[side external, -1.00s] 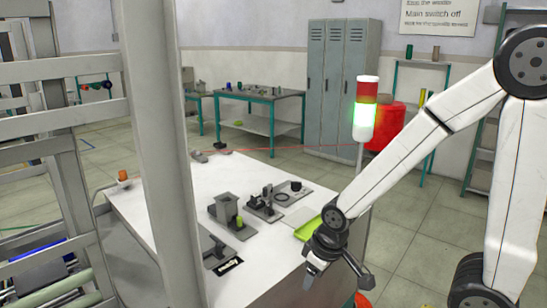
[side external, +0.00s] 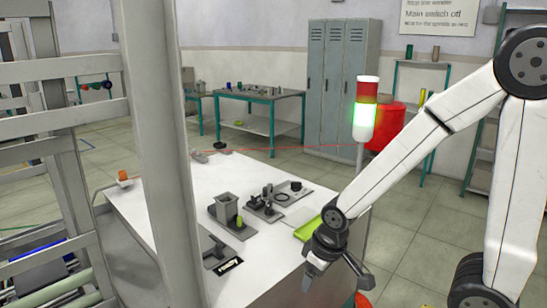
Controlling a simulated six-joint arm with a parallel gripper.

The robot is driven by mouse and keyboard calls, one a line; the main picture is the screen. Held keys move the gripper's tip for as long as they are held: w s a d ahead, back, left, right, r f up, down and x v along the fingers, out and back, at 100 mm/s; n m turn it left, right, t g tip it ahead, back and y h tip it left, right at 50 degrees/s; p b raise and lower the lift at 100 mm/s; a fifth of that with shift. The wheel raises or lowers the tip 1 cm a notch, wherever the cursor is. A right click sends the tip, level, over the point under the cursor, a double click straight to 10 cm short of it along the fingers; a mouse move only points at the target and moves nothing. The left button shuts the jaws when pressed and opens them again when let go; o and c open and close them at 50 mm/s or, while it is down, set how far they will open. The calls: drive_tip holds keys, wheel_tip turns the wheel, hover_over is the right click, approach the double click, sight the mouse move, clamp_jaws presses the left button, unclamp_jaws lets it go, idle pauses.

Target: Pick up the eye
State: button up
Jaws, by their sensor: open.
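My gripper (side external: 316,268) hangs above the front right edge of the white worktable (side external: 180,186), pointing down. It is open and I see nothing between its fingers. No part shows clearly as the eye. Small dark fixtures (side external: 266,205) with upright parts stand on the middle of the table, left of and beyond my gripper. A dark ring (side external: 281,197) lies flat beside them. Which of these is the eye, if any, is too small to tell.
A grey block-shaped holder (side external: 226,208) with a yellow-green piece (side external: 239,220) stands left of the fixtures. A lime-green tray (side external: 308,228) lies at the table's right edge, close to my gripper. A grey post (side external: 163,130) hides part of the table. A signal lamp (side external: 364,110) stands behind.

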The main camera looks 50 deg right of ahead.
sight(255, 195)
drive_tip(key=w+d+r+n+g, duration=0.1)
drive_tip(key=w+r+n+g, duration=0.1)
drive_tip(key=w+n, duration=0.1)
drive_tip(key=w+d+r+n+g, duration=0.1)
drive_tip(key=w+d+r+n, duration=0.1)
drive_tip(key=w, duration=0.4)
drive_tip(key=w+d+r+n+g, duration=0.1)
drive_tip(key=w+r+n+g, duration=0.1)
drive_tip(key=w+r+n, duration=0.2)
drive_tip(key=shift+w+d+n+g, duration=0.3)
drive_tip(key=shift+w+d, duration=0.1)
drive_tip(key=shift+w, duration=0.3)
drive_tip(key=w+d+r+n+t, duration=0.1)
drive_tip(key=w+d+n, duration=0.1)
drive_tip(key=w, duration=0.2)
drive_tip(key=w+d+r+n+t, duration=0.1)
drive_tip(key=w+d+r+n, duration=0.1)
drive_tip(key=w+n, duration=0.1)
drive_tip(key=w+d+r+n+t, duration=0.1)
drive_tip(key=w+d+r+n, duration=0.1)
drive_tip(key=w, duration=0.3)
drive_tip(key=shift+w, duration=0.1)
drive_tip(key=shift+a+f, duration=0.1)
drive_tip(key=shift+f, duration=1.2)
drive_tip(key=shift+f, duration=0.1)
drive_tip(key=shift+f, duration=2.5)
